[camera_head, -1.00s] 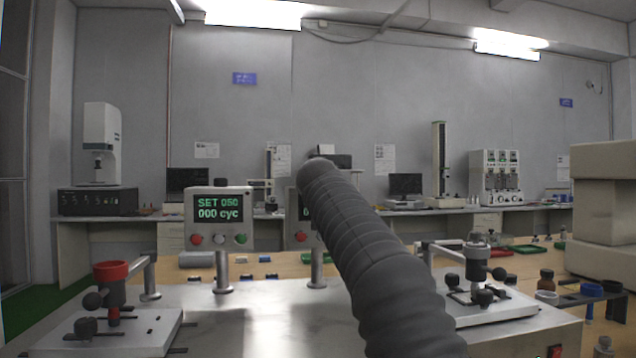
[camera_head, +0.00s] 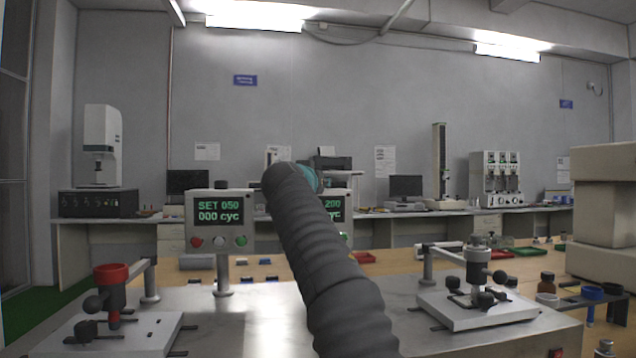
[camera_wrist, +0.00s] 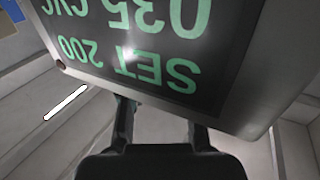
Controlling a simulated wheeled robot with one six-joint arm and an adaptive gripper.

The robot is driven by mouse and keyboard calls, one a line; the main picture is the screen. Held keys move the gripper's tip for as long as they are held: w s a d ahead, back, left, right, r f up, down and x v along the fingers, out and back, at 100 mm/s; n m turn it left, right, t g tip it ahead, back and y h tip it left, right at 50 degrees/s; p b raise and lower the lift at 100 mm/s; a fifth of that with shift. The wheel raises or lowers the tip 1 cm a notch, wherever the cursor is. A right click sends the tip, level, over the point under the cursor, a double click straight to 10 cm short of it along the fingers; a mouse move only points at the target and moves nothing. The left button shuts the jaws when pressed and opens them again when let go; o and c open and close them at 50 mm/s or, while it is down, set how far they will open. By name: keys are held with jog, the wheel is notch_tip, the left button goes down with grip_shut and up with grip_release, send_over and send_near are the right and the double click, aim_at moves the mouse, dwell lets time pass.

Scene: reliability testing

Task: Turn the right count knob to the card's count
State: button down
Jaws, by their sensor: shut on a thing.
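The right counter (camera_head: 340,207) stands behind my arm in the head view, its left part hidden. Its screen shows 200 on the upper line and cyc below. In the wrist view, the right counter's screen (camera_wrist: 150,45) is upside down and reads SET 200 and 035 cyc. My gripper (camera_wrist: 160,113) is at the counter's top edge, its fingertips hidden behind the casing. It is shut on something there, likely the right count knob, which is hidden. The left counter (camera_head: 220,220) reads SET 050, 000 cyc, with a dark knob (camera_head: 221,184) on top. I cannot make out the card.
A fixture with a red-topped cylinder (camera_head: 111,274) stands at the front left of the metal bench (camera_head: 250,305). Another fixture (camera_head: 477,306) stands at the right. A rack with a blue ring (camera_head: 591,292) and a brown bottle (camera_head: 547,282) are farther right.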

jog(key=c, duration=0.8)
grip_release()
jog(key=shift+s, duration=0.1)
jog(key=s+a, duration=0.2)
jog(key=s, duration=0.9)
jog(key=shift+s, duration=0.3)
jog(key=shift+a, duration=0.1)
